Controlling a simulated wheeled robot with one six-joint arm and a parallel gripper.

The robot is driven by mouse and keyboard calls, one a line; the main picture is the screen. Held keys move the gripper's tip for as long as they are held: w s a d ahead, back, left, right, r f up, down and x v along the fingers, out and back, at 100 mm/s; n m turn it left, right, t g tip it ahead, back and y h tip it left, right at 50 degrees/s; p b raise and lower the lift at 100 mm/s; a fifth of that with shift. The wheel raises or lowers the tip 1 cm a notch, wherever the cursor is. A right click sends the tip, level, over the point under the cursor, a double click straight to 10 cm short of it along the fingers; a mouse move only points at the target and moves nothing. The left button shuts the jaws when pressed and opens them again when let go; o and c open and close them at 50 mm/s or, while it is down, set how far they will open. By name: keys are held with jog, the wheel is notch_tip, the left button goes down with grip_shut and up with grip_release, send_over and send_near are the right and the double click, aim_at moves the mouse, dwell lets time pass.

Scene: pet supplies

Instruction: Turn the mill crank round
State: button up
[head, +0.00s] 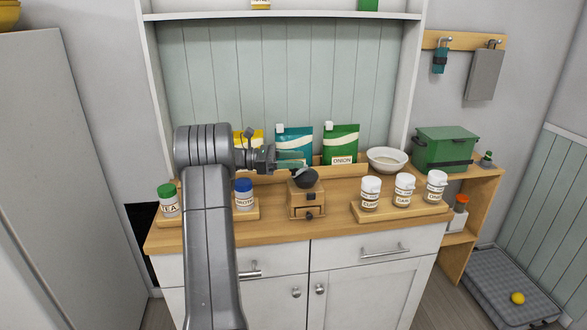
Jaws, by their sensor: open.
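The mill (305,203) is a small wooden box with a dark round top and a drawer with a dark knob. It stands upright near the middle of the wooden counter. I cannot make out its crank clearly; it is small or hidden by my gripper. My gripper (293,160) reaches in from the left and is just above the mill's dark top, in front of the teal bag. It is open and holds nothing that I can see. I cannot tell whether it touches the mill.
Jars with green and blue lids (244,194) stand left of the mill. Several white-lidded jars (404,190) stand on a wooden tray at right. Behind are upright bags (341,142) and a white bowl (388,158). A green box (443,148) is further right.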

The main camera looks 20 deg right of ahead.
notch_tip(320, 180, up, 7)
jog(key=shift+r, duration=0.2)
jog(key=shift+c, duration=0.2)
